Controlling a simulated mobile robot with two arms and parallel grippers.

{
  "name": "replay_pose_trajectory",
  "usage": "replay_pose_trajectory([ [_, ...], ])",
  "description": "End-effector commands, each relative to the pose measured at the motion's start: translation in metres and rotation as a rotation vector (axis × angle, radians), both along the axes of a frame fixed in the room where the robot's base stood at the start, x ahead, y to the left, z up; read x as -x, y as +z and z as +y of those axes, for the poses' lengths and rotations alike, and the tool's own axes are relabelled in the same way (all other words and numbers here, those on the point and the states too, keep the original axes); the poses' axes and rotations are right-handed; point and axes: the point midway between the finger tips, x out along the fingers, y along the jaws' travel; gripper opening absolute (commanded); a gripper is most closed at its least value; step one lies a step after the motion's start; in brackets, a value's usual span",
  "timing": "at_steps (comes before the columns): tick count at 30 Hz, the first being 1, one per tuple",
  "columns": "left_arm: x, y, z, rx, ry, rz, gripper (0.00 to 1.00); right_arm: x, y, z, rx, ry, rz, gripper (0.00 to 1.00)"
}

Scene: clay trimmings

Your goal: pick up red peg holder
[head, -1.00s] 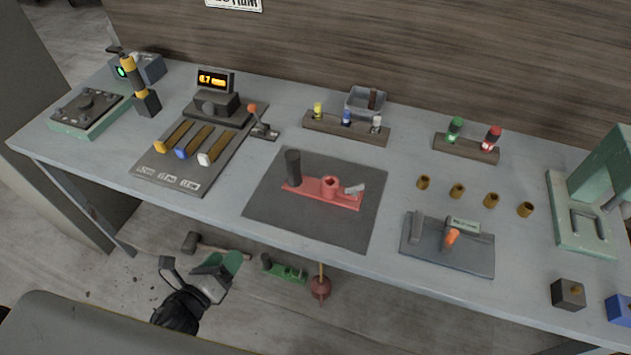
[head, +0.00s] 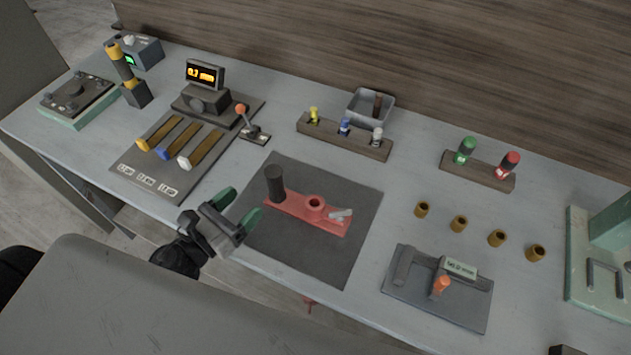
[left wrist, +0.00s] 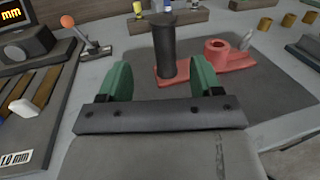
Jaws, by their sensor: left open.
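The red peg holder (head: 295,209) lies on a dark mat (head: 334,256) in the middle of the table. It has a black upright cylinder at its left end, a round red socket in the middle and a grey lever at its right end. My left gripper (head: 238,206) is open and empty at the mat's left edge, left of the holder and apart from it. In the left wrist view the holder (left wrist: 190,67) lies beyond the two green fingers (left wrist: 163,82), with the black cylinder between them in the picture. My right gripper does not show.
A panel with coloured sliders (head: 149,184) lies left of the mat, with an orange-knobbed lever (head: 254,133) near it. A wooden rack (head: 345,138) stands behind. Several brass bushings (head: 459,223) and a grey fixture (head: 438,290) are at the right.

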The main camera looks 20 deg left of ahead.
Motion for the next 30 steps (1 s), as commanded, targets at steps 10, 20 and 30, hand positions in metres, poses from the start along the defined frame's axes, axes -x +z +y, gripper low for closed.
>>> replay_pose_trajectory([
  [10,-0.039,0.003,-0.014,0.004,0.000,-0.001,0.65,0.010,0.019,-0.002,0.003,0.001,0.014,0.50],
  [20,-0.067,0.003,-0.029,0.004,0.001,0.000,0.65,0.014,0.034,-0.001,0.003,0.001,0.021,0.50],
  [30,-0.099,-0.002,-0.043,0.002,0.000,0.002,0.65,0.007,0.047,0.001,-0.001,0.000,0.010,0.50],
])
